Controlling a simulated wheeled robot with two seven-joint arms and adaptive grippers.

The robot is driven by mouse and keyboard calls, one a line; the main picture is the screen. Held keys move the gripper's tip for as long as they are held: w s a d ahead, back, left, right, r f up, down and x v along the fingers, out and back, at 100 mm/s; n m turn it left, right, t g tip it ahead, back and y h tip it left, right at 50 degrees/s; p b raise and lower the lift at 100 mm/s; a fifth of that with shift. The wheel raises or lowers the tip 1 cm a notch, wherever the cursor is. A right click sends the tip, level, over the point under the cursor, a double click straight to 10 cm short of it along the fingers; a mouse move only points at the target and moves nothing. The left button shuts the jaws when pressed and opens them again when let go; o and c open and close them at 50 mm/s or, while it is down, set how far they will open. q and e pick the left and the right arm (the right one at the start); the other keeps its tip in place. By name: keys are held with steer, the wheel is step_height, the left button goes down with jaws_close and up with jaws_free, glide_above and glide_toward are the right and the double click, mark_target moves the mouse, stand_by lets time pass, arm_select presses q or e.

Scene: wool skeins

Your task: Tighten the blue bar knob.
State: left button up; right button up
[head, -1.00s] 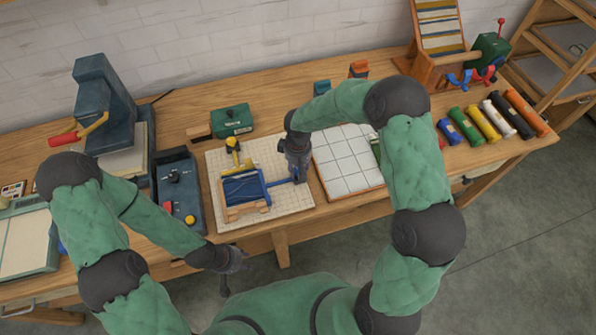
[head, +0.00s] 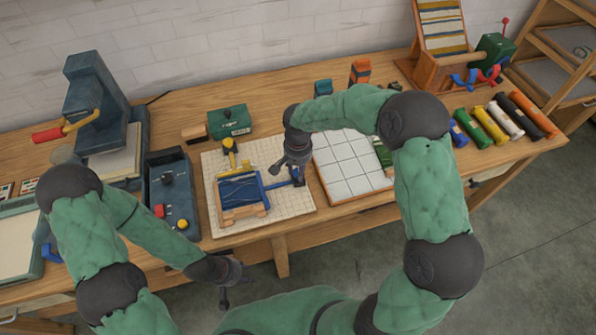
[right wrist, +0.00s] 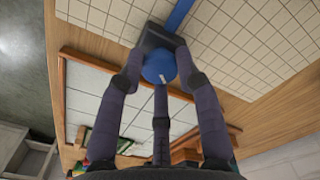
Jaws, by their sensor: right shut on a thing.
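The blue bar knob (right wrist: 159,67) is round and blue with a small white mark, seen in the right wrist view against a dark block (right wrist: 153,40). The blue bar (right wrist: 179,15) runs away from that block. My right gripper (right wrist: 159,72) has its dark fingers closed around the knob. In the head view my right gripper (head: 298,178) is at the right end of the blue bar (head: 277,184) and hides the knob. The bar reaches to a blue frame (head: 240,190) on a gridded board (head: 222,162). My left gripper (head: 234,284) is in front of the bench, empty, its fingers spread.
A white tiled panel (head: 347,165) lies just right of the gridded board. A dark blue box with buttons (head: 173,195) and a press (head: 95,105) stand to the left. A green box (head: 229,121) is behind. Several coloured rolls (head: 490,122) lie at the right.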

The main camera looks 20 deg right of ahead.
mark_target(298, 171)
steer(key=shift+m+b, duration=0.4)
steer(key=shift+m, duration=0.9)
steer(key=o, duration=1.1)
steer(key=shift+o, duration=0.2)
step_height(298, 171, up, 12)
